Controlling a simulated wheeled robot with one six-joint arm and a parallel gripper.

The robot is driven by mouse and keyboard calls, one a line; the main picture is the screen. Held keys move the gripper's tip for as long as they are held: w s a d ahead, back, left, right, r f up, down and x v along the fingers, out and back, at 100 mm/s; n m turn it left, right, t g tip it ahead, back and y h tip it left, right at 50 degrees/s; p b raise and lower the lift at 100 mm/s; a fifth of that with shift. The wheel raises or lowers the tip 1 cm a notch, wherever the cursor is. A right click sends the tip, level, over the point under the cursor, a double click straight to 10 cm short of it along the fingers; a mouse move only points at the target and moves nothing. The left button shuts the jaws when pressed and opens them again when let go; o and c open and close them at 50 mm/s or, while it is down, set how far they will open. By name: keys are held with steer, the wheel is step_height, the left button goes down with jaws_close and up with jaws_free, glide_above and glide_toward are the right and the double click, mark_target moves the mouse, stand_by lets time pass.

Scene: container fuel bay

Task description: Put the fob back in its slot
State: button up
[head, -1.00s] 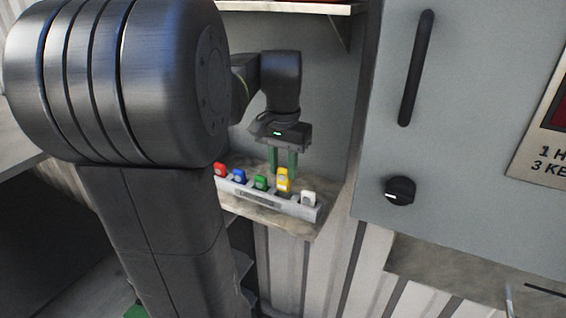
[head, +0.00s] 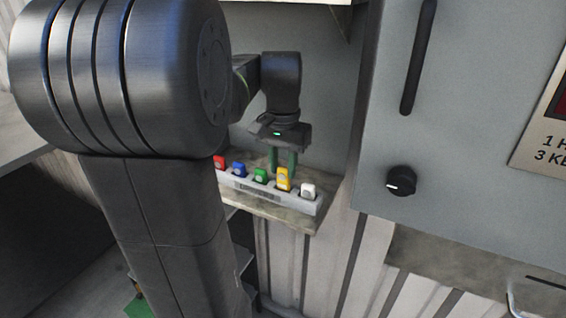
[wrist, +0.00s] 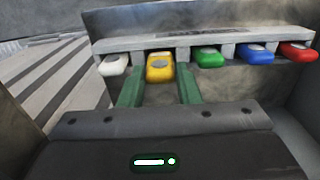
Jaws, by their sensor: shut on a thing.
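The yellow fob (head: 283,179) stands in the grey slotted rack (head: 256,196), between the green fob (head: 260,176) and the white fob (head: 308,190). My gripper (head: 284,166) reaches down from above and behind, its two green fingers shut on the yellow fob. In the wrist view the fingers (wrist: 160,88) lie on either side of the yellow fob (wrist: 160,68), which sits at its gap in the rack. How deep it sits in the slot I cannot tell. The blue fob (head: 238,170) and red fob (head: 219,162) stand further left in the rack.
The rack stands on a narrow shelf (head: 285,218) against the grey wall. A grey cabinet door (head: 460,110) with a black handle (head: 418,58) and a dark knob (head: 401,181) is close on the right. Another shelf edge shows above.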

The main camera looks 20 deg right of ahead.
steer(key=shift+f, duration=0.65)
steer(key=shift+f, duration=0.1)
steer(key=shift+f+b, duration=0.35)
steer(key=shift+f, duration=0.05)
steer(key=o, duration=1)
steer(key=shift+r, duration=0.15)
